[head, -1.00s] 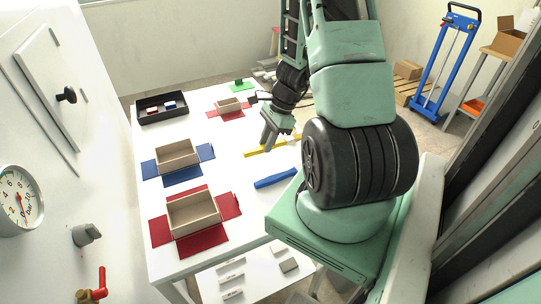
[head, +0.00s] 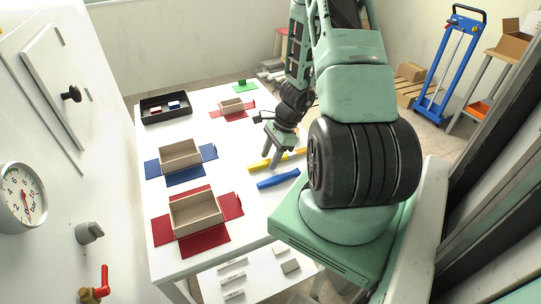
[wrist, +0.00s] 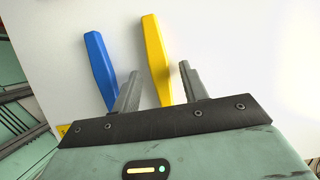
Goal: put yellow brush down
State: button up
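The yellow brush (head: 292,156) lies on the white table, behind and roughly parallel to the blue brush (head: 278,179). In the wrist view the yellow brush (wrist: 155,50) runs between my two fingers, with white surface visible on both sides of it. My gripper (head: 271,153) is open over the yellow brush, its fingers spread apart; the wrist view shows the fingers (wrist: 158,78) clear of the handle. The blue brush (wrist: 100,65) lies to the left there, outside the fingers. The near end of the yellow brush is hidden behind the gripper body in the wrist view.
Open boxes on red (head: 222,237) and blue (head: 183,179) flaps stand along the table's left side. A smaller box (head: 231,105) and a black tray (head: 165,116) are at the back. The table between the boxes and brushes is clear.

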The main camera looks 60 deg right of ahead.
dwell(0.3)
jog(key=b+v, duration=0.2)
jog(key=v, duration=1.5)
jog(key=w+a+r+n+g, duration=0.1)
jog(key=w+a+r+n, duration=0.15)
jog(key=a+n, duration=0.7)
jog(key=w+a+r+n+g, duration=0.15)
jog(key=w+a+n, duration=0.3)
jog(key=a, duration=0.95)
jog(key=s+a+r+n+h, duration=0.1)
jog(key=s+a+n, duration=0.6)
jog(key=a+n, duration=0.2)
jog(key=s+a+r+n+h, duration=0.1)
jog(key=s+a+n+h, duration=0.1)
jog(key=s+a+n, duration=0.5)
jog(key=a+n, duration=0.2)
jog(key=a, duration=0.2)
jog(key=shift+a, duration=0.35)
jog(key=shift+s+f, duration=0.1)
